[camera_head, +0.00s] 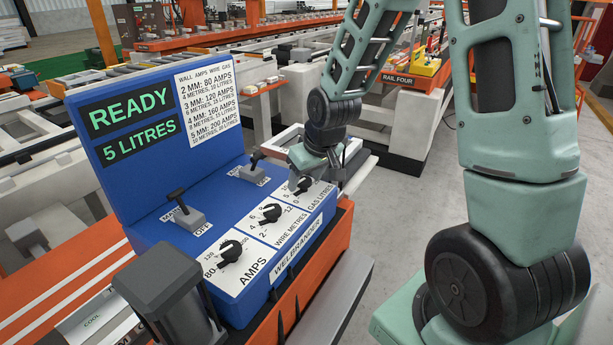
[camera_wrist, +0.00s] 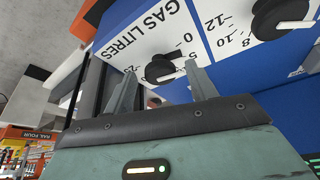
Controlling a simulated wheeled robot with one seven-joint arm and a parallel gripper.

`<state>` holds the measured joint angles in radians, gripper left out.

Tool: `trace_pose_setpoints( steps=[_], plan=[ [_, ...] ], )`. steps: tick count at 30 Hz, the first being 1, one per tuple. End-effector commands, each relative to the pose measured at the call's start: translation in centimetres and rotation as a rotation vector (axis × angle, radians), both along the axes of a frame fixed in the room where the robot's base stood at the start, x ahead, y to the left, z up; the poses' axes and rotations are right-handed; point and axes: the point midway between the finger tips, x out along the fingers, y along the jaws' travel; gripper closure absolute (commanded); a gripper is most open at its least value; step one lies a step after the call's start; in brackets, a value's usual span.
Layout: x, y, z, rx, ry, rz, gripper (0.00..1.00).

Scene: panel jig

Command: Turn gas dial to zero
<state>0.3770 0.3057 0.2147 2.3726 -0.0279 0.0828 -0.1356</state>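The gas dial, a black round knob with a white pointer, sits on a white plate marked GAS LITRES; it shows in the head view (camera_head: 304,184) and the wrist view (camera_wrist: 160,69). The 0 and 5 marks are readable beside it. In the wrist view its pointer lies to the right, on the side of these marks; its exact setting is unclear. The display (camera_head: 134,138) reads 5 LITRES. My gripper (camera_wrist: 161,70) is open, with its two fingers apart on either side of the dial. I cannot tell whether they touch it. In the head view my gripper (camera_head: 318,168) partly covers the plate.
The wire metres dial (camera_head: 271,213) and amps dial (camera_head: 230,251) sit in a row beside the gas dial. Two switch levers (camera_head: 184,210) (camera_head: 253,164) stand on the blue panel behind. A dark grey block (camera_head: 160,283) stands at the panel's near left.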

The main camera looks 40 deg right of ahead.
Motion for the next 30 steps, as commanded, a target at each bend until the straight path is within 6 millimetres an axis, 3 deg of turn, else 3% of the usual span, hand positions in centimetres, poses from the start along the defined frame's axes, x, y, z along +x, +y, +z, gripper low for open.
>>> trace_pose_setpoints(
  steps=[8, 21, 30],
  plan=[
    [-0.4, -0.1, 1.2, 0.0, -0.003, -0.003, 0.43],
    [-4.0, 0.0, 10.4, -0.004, -0.005, -0.004, 0.43],
    [-6.1, 0.1, 14.8, -0.002, -0.002, -0.002, 0.43]
  ],
)
